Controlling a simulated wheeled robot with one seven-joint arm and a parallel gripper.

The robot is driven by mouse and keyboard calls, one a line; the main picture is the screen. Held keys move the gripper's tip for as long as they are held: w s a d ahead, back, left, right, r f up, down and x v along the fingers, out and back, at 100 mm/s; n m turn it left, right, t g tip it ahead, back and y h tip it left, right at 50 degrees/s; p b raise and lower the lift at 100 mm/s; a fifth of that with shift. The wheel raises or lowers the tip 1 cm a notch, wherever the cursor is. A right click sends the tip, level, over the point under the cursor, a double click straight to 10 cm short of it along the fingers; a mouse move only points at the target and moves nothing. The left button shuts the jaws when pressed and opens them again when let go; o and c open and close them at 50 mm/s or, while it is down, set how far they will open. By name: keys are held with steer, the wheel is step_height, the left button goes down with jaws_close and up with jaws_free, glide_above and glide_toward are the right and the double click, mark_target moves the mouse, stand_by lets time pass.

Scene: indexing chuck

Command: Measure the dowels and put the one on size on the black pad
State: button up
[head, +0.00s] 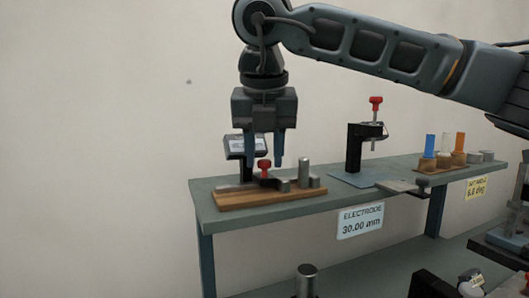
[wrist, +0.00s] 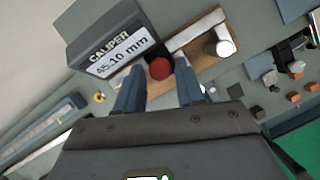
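The caliper stands on a wooden board (head: 235,201) at the bench's left end. Its display (wrist: 117,51) appears to read 45.10 mm, and its red knob (head: 264,166) also shows in the wrist view (wrist: 159,68). A metal dowel (head: 303,172) stands upright on the board by the caliper's jaws; it shows in the wrist view (wrist: 222,45). I cannot tell whether the jaws touch it. I cannot identify the black pad.
A black clamp stand with a red handle (head: 376,104) stands mid-bench. A label (head: 360,221) on the bench's front edge reads ELECTRODE 30.00 mm. Dark equipment (head: 432,285) crowds the lower right.

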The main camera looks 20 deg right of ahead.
steer(key=b+v, duration=0.1)
steer(key=v, duration=0.6)
steer(key=shift+s+r, duration=0.2)
steer(key=shift+r, duration=0.1)
